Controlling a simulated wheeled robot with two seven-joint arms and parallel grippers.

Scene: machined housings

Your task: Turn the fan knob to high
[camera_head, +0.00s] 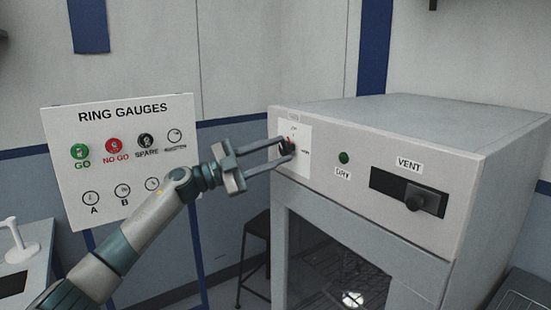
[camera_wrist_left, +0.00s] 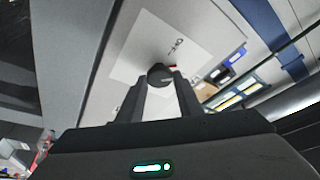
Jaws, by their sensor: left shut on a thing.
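The fan knob (camera_head: 288,146) is a small dark round knob with a red mark, on a white label plate (camera_head: 304,168) at the left end of the grey cabinet's front panel. My left gripper (camera_head: 286,147) reaches it from the left, its two fingers on either side of the knob and shut on it. In the left wrist view the knob (camera_wrist_left: 160,75) sits between the fingertips (camera_wrist_left: 160,82), with a red mark at its upper right. The printing on the plate is too small to read surely. My right gripper is not in view.
The grey cabinet (camera_head: 400,125) also carries a green DRY lamp (camera_head: 344,157) and a VENT slider (camera_head: 414,201). A RING GAUGES board (camera_head: 120,118) stands at the left behind my left arm. A dark stool (camera_head: 257,240) stands below the arm.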

